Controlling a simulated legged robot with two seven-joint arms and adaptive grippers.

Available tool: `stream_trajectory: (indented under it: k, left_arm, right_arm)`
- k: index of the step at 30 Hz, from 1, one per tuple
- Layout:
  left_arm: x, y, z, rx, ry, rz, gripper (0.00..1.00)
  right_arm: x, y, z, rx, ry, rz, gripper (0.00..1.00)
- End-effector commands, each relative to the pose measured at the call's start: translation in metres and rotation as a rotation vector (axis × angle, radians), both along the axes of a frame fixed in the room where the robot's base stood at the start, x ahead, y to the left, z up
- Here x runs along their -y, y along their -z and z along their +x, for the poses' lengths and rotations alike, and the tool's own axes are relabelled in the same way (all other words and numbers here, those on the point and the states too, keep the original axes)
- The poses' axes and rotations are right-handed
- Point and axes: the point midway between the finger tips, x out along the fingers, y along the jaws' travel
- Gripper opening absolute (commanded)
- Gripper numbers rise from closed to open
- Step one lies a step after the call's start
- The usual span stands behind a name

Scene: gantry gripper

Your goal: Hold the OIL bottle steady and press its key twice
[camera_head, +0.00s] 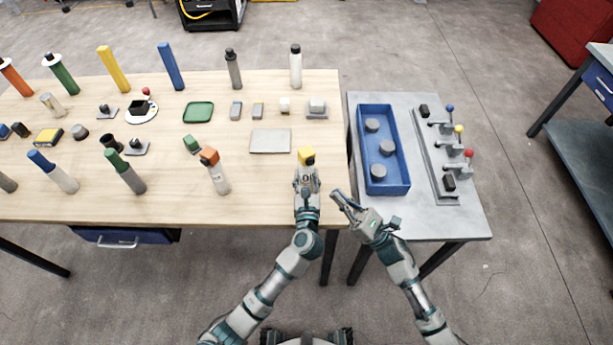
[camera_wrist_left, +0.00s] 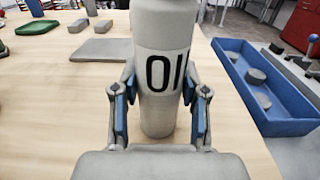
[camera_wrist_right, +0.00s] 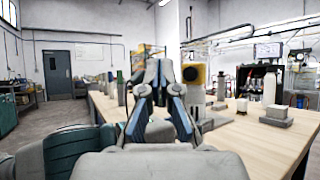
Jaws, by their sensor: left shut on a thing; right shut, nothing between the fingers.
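The OIL bottle (camera_wrist_left: 162,62) is a grey-white cylinder with dark letters in the left wrist view, where its top is cut off. It stands upright on the wooden table near the front right corner. In the head view its yellow top (camera_head: 307,154) shows, and my left gripper hides most of the body. My left gripper (camera_wrist_left: 160,92) is shut around the bottle, one finger on each side. My right gripper (camera_head: 338,197) is shut and empty, to the right of the bottle and apart from it. In the right wrist view a yellow block with a dark round face (camera_wrist_right: 194,74) shows just beyond the closed fingers.
A grey side table on the right bears a blue tray (camera_head: 405,165) with round pucks and a lever panel (camera_head: 437,160). An orange-topped bottle (camera_head: 217,177) stands left of my left gripper. A flat grey plate (camera_head: 270,141) lies behind it. Several other bottles stand farther left.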

Motion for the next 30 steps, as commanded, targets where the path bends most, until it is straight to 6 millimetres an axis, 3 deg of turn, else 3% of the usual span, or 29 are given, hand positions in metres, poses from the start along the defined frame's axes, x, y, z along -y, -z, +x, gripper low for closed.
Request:
stream_trajectory:
  k: [5,18,30]
  left_arm:
    - [0.001,0.002,0.000,-0.004,0.002,0.000,0.00]
    - [0.001,0.002,-0.001,-0.004,0.001,0.000,0.00]
    - [0.000,0.002,-0.001,-0.004,0.000,0.001,0.00]
  right_arm:
    - [-0.006,0.000,0.010,0.017,-0.003,-0.007,0.00]
    - [-0.034,0.000,0.064,0.015,-0.002,-0.004,0.00]
    - [-0.041,0.000,0.076,0.013,-0.004,-0.005,0.00]
